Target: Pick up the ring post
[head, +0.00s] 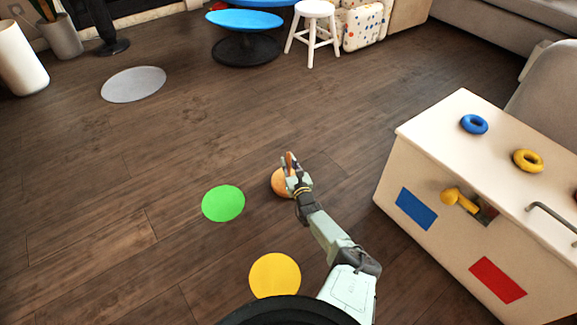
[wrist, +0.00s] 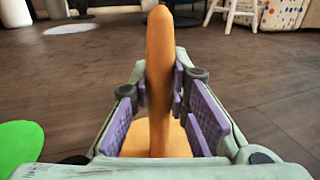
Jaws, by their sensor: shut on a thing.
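The ring post is an orange-brown upright peg on a round base (head: 281,183), seen in the middle of the head view. In the wrist view its tapered peg (wrist: 159,60) stands upright between the purple finger pads, with part of the base below. My gripper (head: 291,175) is shut on the peg, and its pads also show in the wrist view (wrist: 162,108). The arm covers part of the base. I cannot tell whether the base touches the floor.
A green disc (head: 223,203) and a yellow disc (head: 275,275) lie on the wooden floor. A white cabinet (head: 418,160) at right bears a blue ring (head: 474,124) and a yellow ring (head: 528,160). A white stool (head: 313,30) stands at the back. Floor to the left is mostly clear.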

